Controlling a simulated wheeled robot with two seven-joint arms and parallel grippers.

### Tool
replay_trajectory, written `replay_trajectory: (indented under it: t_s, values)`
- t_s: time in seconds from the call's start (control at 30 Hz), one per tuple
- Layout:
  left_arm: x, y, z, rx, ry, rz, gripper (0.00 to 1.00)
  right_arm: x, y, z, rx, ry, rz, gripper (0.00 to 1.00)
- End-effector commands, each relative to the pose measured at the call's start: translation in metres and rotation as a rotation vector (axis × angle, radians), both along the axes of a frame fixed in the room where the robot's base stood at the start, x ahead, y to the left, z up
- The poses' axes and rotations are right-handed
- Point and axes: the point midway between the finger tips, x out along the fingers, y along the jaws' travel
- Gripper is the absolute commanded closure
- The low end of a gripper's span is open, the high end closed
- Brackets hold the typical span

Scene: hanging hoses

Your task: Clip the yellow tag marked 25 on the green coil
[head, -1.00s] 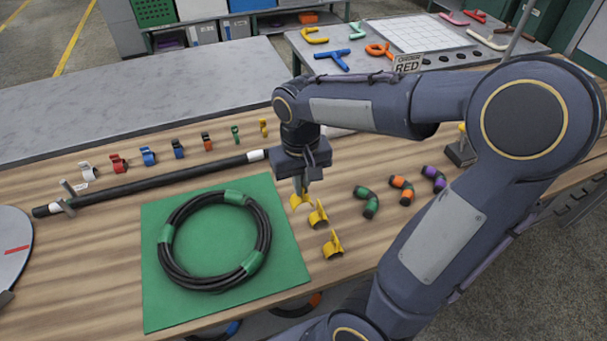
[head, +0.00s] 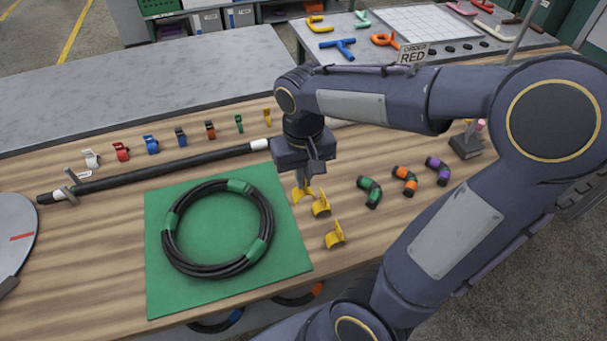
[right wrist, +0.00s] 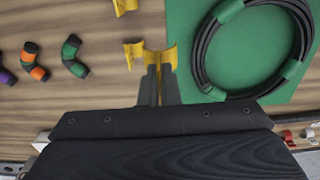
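The green coil is a black hose ring with green bands (head: 265,222), lying flat on a green mat (head: 165,300) in the head view. Three yellow tags stand right of the mat: the farthest tag (head: 303,195), a middle tag (head: 321,205) and the nearest tag (head: 335,236). My right gripper (head: 303,183) points down at the farthest tag. In the right wrist view its fingers (right wrist: 160,75) lie close together with this tag (right wrist: 168,58) at their tips. They look shut on its upright part. No number is readable. My left gripper is out of view.
Short hose pieces with green (head: 369,191), orange and purple bands lie to the right. A long black hose (head: 165,172) lies behind the mat. A row of coloured clips (head: 150,143) stands farther back. A small dark stand (head: 466,145) is at the right.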

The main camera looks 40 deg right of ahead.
Motion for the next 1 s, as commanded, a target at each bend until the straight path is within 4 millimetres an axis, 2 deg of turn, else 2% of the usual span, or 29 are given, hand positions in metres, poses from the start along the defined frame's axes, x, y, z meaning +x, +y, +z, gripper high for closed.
replay_trajectory:
  t_s: [0.37, 0.47, 0.6, 0.77, 1.0]
  values:
    - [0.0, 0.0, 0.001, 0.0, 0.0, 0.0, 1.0, 0.001, 0.001, 0.0, 0.0, 0.001, -0.004, 1.0]
    - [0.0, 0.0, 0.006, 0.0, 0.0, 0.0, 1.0, 0.011, 0.012, -0.004, -0.001, 0.004, -0.041, 1.0]
    - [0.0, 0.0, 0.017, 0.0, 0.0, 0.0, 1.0, 0.033, 0.04, -0.019, -0.002, 0.007, -0.151, 1.0]
    - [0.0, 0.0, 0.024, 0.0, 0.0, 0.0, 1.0, 0.049, 0.067, -0.036, -0.002, 0.005, -0.267, 1.0]
    - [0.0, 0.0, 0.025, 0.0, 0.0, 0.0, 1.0, 0.054, 0.076, -0.044, 0.001, -0.001, -0.317, 1.0]
